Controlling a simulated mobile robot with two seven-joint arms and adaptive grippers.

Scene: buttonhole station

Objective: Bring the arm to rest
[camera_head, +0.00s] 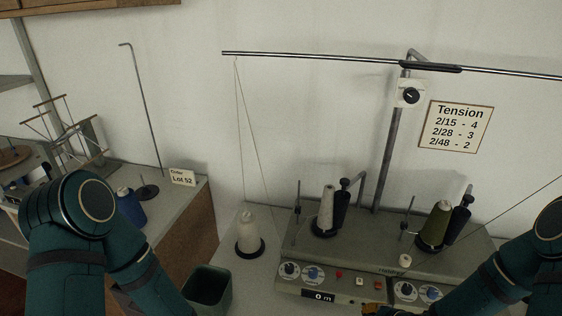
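My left arm (75,235) comes in at the lower left and runs down out of the picture; its gripper is out of view. My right arm (500,280) reaches in from the right, low across the front of the winding machine (350,288). A small dark and orange-yellow piece (375,310) shows at the bottom edge, left of this arm. It may be part of my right gripper; its fingers cannot be made out.
The machine carries a grey cone (326,210) and an olive cone (435,225). Left of it stand a white cone (248,228) and a dark green bin (208,287). A side table (185,200) holds a blue cone (130,208). A rod (300,56) spans above.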

